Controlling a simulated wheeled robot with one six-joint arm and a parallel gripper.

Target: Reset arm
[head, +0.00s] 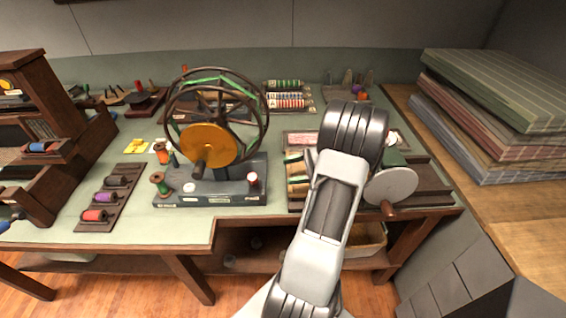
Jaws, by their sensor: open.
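My arm (325,225) reaches up from the bottom edge over the front of the green-topped worktable (235,228), right of centre. Its dark rounded joint is at the top. My gripper does not show; it is out of sight beyond the arm links. I cannot see whether anything is near its fingers.
A spoked wheel winder (205,145) stands left of my arm. A crank device with a round grey disc (390,185) is close on its right. Spools on a rack (105,198) lie at left, a wooden shelf unit (60,185) beyond them. Stacked fabric (500,110) is at right.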

